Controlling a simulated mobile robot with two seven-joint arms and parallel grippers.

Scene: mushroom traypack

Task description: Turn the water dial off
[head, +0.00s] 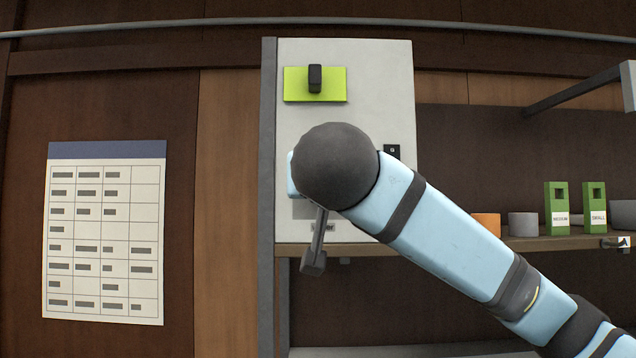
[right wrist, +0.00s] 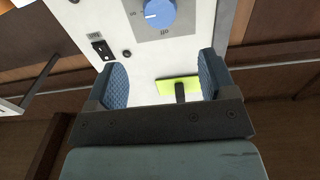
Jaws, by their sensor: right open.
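The water dial (right wrist: 160,14) is a round blue knob with a white pointer mark on a grey plate, at the top edge of the right wrist view. The markings beside it are small. In the head view the dial is hidden behind my right arm. My right gripper (right wrist: 163,78) is open and empty, with its two blue ribbed pads apart in front of the white panel (head: 365,60). The dial lies beyond the fingertips, apart from them. In the head view my right arm comes in from the right and hides the gripper. My left gripper is not in view.
A lime-green plate (head: 333,90) with a black handle is at the panel's top. A black switch (head: 392,150) is beside my arm. A dark lever-like part (head: 315,250) hangs below it. A shelf (head: 560,243) with green boxes and cups is at right, a chart (head: 105,230) at left.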

